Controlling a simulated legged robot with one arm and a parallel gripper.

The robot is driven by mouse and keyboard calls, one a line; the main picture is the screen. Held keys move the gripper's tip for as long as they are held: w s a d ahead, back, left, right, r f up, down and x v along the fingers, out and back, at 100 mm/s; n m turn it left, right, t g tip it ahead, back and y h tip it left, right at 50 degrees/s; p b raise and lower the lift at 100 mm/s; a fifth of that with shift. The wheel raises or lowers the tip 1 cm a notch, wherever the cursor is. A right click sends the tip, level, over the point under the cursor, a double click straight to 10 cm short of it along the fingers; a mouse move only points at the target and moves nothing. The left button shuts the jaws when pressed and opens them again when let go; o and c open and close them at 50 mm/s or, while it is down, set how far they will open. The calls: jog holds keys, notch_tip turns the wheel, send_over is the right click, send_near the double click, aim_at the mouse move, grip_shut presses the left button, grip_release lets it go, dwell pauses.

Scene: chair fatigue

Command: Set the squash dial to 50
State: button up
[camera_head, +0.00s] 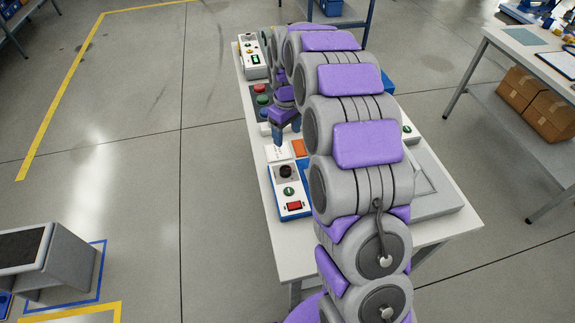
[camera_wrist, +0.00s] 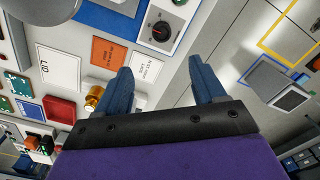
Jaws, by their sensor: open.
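A round black dial (camera_head: 286,171) sits on a white control box (camera_head: 291,204) with a blue edge, at the left side of the table. The box also has a green round part and a red display or switch. In the wrist view the dial (camera_wrist: 160,31) shows at top centre with marks around it. I cannot read its setting or a name for it. My gripper (camera_head: 286,128) is over the table, farther back than the dial and apart from it. In the wrist view its blue fingers (camera_wrist: 159,66) are spread with nothing between them.
An orange card (camera_head: 299,148) and a white card (camera_head: 277,153) lie behind the dial box. My arm hides the table's middle.

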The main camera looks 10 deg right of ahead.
aim_at(286, 170)
jog(key=f+b, duration=0.1)
jog(key=f, duration=1)
jog(key=f+b, duration=0.1)
jog(key=f, duration=0.5)
jog(key=shift+a+b, duration=0.35)
jog(key=shift+a, duration=0.05)
jog(key=shift+d+f, duration=0.15)
jog(key=shift+d, duration=0.2)
jog(key=shift+c, duration=0.5)
jog(key=shift+a, duration=0.15)
jog(key=c, duration=1)
jog(key=shift+o, duration=0.2)
